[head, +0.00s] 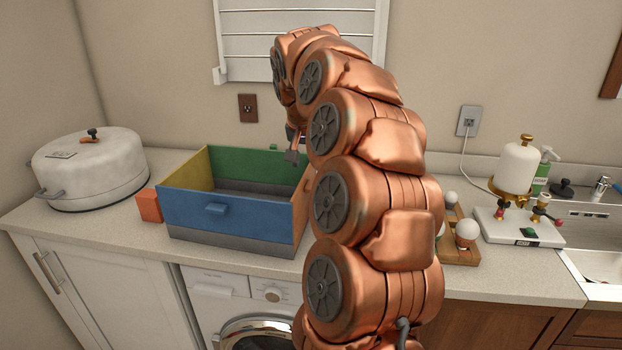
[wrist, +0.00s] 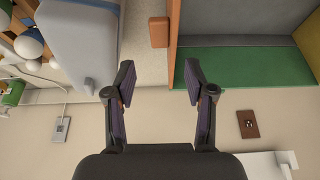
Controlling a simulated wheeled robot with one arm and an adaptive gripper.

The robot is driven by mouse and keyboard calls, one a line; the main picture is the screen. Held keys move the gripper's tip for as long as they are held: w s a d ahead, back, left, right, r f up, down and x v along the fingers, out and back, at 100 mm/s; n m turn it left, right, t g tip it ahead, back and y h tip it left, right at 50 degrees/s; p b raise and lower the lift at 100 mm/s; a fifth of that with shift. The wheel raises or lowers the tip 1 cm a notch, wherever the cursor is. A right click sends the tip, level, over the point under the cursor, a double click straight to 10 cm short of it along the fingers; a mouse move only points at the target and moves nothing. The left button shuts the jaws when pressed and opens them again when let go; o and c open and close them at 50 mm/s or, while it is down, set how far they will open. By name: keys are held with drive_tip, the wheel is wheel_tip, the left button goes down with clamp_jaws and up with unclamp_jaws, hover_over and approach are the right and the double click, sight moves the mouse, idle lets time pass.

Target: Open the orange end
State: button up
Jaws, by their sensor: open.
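A box with coloured sides stands on the counter. Its orange end (head: 302,198) is at the right in the head view, partly covered by my arm; it looks upright. In the wrist view, the orange end (wrist: 173,30) shows edge-on, with a small orange-brown handle (wrist: 158,32) on its outer side. My gripper (wrist: 159,78) is open and empty, its fingertips apart on either side of the handle's line and short of it in the picture. In the head view my gripper (head: 292,156) is mostly hidden behind my arm, near the box's back right corner.
The blue front (head: 230,218) and green back (head: 240,163) stand upright. An orange block (head: 149,205) sits at the left end. A white pot (head: 90,170) stands left, a wooden bulb holder (head: 460,250) right. A pale blue-grey object (wrist: 80,40) lies left of the handle in the wrist view.

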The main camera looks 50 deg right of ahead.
sight(312, 182)
drive_tip(key=shift+p+x, duration=0.95)
drive_tip(key=shift+x, duration=2.85)
clamp_jaws()
